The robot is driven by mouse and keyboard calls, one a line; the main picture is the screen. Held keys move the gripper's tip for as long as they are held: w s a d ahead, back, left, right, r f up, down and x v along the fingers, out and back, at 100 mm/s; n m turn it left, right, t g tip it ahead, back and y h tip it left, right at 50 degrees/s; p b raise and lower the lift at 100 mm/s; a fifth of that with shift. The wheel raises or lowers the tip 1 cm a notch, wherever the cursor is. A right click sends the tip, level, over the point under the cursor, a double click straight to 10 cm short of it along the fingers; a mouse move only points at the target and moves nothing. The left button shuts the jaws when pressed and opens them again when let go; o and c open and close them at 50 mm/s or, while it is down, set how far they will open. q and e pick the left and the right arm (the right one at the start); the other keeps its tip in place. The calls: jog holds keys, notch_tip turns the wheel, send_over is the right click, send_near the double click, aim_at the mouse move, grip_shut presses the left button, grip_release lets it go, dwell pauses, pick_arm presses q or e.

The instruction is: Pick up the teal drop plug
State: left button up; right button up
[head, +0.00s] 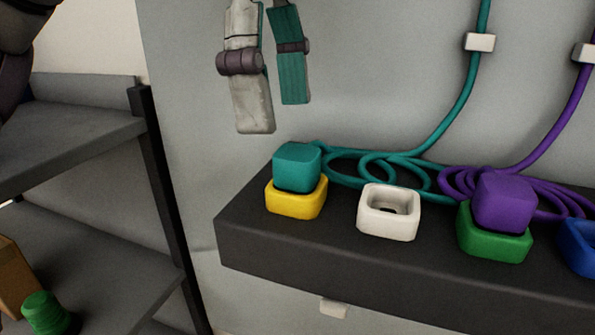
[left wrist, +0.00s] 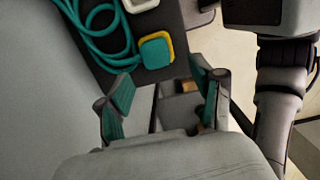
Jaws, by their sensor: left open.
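The teal drop plug (head: 297,166) sits on a yellow socket (head: 296,204) at the left end of the dark ledge. A teal cord runs from behind it into coils. My left gripper (head: 275,117) hangs open and empty above the plug, apart from it, with one pale and one teal finger face showing. In the left wrist view, the plug (left wrist: 155,54) lies just beyond the open fingertips of the left gripper (left wrist: 162,76), with a yellow edge of its socket showing.
The dark ledge (head: 380,270) also bears an empty white socket (head: 389,225), a purple plug (head: 503,203) on a green socket (head: 493,246), and a blue socket (head: 580,246). Coiled cords lie behind. Grey shelves (head: 60,140) stand left, with a green item (head: 44,312) below.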

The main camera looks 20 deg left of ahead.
aim_at(297, 151)
pick_arm(q)
jog(key=shift+d+f, duration=0.15)
jog(key=shift+f, duration=0.35)
jog(key=f, duration=0.2)
jog(key=d+f, duration=0.1)
jog(key=f, duration=0.1)
jog(key=shift+w+d, duration=0.15)
jog(key=shift+w, duration=0.05)
jog(key=shift+f, duration=0.2)
pick_arm(e)
jog(key=shift+s+d, duration=0.1)
jog(key=shift+s, duration=0.55)
pick_arm(q)
jog(key=shift+s, duration=0.1)
jog(key=shift+c, duration=1.3)
jog(key=c, duration=1)
jog(key=shift+r, duration=0.1)
